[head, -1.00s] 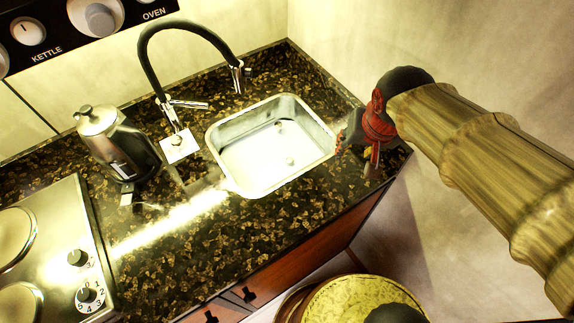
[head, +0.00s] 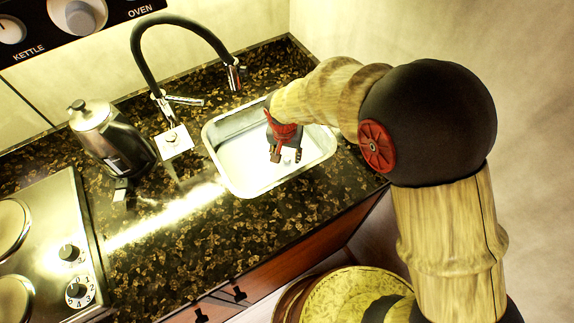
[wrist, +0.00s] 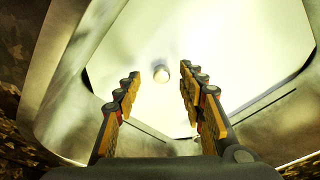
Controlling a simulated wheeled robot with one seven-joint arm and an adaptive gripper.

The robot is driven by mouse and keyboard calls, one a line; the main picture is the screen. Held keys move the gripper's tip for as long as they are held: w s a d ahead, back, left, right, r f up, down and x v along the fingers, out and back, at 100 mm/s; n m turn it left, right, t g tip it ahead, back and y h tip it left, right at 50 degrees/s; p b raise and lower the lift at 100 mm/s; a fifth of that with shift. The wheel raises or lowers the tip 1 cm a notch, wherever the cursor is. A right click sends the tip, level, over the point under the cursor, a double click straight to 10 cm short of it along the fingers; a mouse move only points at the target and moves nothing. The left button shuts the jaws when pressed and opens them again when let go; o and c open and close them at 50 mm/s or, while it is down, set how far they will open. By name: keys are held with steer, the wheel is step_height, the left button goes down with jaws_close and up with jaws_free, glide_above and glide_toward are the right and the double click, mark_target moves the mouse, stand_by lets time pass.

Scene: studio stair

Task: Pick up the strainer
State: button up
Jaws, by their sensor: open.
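A small round, pale metal piece (wrist: 161,73), which looks like the strainer, lies on the floor of the sink in the wrist view. It appears between my fingertips and beyond them, with no contact visible. My gripper (wrist: 160,76) is open and empty, its fingers pointing down into the sink. In the head view my gripper (head: 286,157) hangs over the right half of the sink basin. It hides much of the sink floor there, so I cannot make out the strainer clearly in that view.
The steel sink (head: 233,183) has raised walls around my gripper. A black-hosed faucet (head: 150,60) arches behind it. A kettle (head: 108,140) and a hob (head: 45,240) stand to the left. The dark speckled counter (head: 200,245) in front is clear.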

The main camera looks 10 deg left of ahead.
mark_target(287, 159)
steer(key=f+b, duration=0.1)
steer(key=f, duration=0.1)
steer(key=w+f+b, duration=0.1)
steer(key=f, duration=0.1)
steer(key=shift+w+f, duration=0.1)
steer(key=shift+f, duration=0.3)
steer(key=shift+r, duration=0.1)
steer(key=shift+c, duration=0.4)
jaws_close()
